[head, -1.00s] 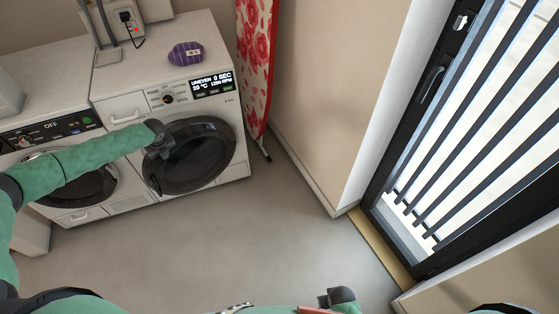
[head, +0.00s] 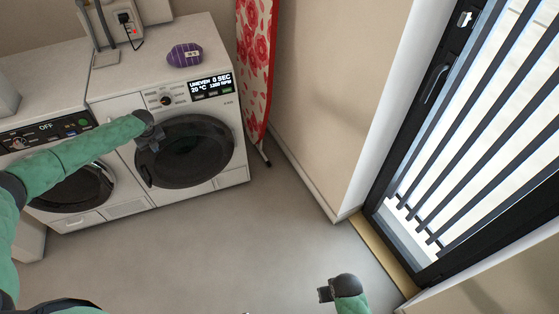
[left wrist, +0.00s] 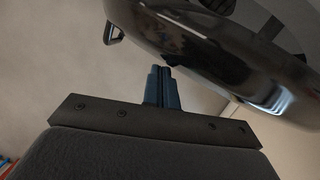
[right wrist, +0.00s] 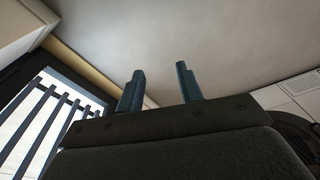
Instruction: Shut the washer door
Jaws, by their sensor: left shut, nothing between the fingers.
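The washer (head: 118,148) with the lit display stands at the right of two front-loading machines. Its round dark glass door (head: 190,155) covers the front opening; whether it is slightly ajar I cannot tell from the head view. The door's glossy rim (left wrist: 205,50) crosses the top of the left wrist view, with a small hook-like part (left wrist: 113,34) at its left. My left gripper (head: 152,143) is at the door's upper-left edge, shut and empty; contact is unclear. My right gripper (head: 324,293) is low and away from the washer, its fingers (right wrist: 160,88) apart and empty.
A second machine (head: 60,135) stands to the left. A purple striped object (head: 184,54) lies on the washer top. A red floral ironing board (head: 256,65) leans at the right. The floor (head: 240,240) in front is clear. A barred door (head: 450,130) is at the right.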

